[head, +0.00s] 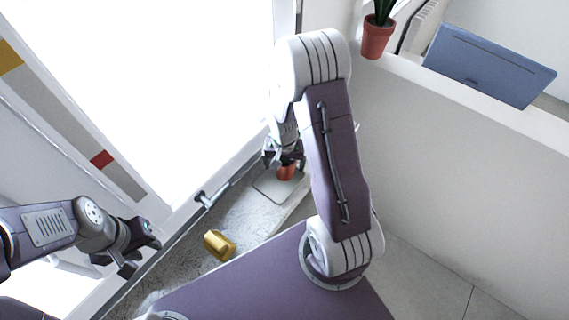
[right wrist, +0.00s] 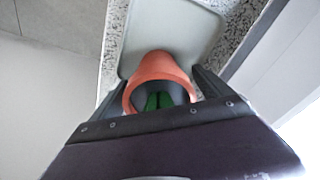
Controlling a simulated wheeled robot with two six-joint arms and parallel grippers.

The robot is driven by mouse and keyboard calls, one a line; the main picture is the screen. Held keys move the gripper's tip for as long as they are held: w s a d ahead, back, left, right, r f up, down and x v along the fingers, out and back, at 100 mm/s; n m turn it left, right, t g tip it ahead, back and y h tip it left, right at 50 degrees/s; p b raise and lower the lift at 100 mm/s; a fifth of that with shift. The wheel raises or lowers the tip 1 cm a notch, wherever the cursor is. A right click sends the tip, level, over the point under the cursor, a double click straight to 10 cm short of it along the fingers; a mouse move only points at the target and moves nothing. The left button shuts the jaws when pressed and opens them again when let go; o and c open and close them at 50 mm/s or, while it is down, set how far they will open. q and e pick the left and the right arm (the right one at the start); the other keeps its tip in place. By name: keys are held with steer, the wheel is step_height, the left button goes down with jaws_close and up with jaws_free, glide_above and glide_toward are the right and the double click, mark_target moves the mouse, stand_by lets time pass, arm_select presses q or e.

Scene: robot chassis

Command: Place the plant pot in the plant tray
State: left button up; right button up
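The terracotta plant pot (head: 286,173) with a green plant is low at my right gripper (head: 284,160) in the head view. In the right wrist view the pot (right wrist: 157,68) has its round rim towards the camera and green leaves inside. My right gripper's two fingers (right wrist: 158,88) are on either side of it, close to its wall, and appear shut on it. The pale grey plant tray (head: 268,187) lies beneath; it also shows behind the pot in the wrist view (right wrist: 195,25). Contact between pot and tray cannot be told. My left gripper (head: 142,256) is open and empty.
A gold object (head: 219,245) lies on the speckled sill (head: 255,215) left of the tray. Another potted plant (head: 376,38) and a blue panel-like object (head: 488,66) are on the white ledge at upper right. A window frame with a handle (head: 207,199) borders the sill.

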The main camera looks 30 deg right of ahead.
steer(key=shift+r+p, duration=0.35)
steer(key=shift+p, duration=0.05)
steer(key=r, duration=0.7)
steer(key=s+r, duration=0.1)
steer(key=r, duration=0.3)
steer(key=shift+s+a+r, duration=0.1)
steer(key=shift+a+r, duration=0.2)
steer(key=shift+a, duration=0.1)
steer(key=s+a+f+n+y, duration=0.1)
steer(key=s+a+n, duration=0.5)
steer(key=s, duration=0.3)
steer(key=shift+a+f+n, duration=0.15)
steer(key=shift+a+n, duration=0.15)
steer(key=shift+a, duration=0.3)
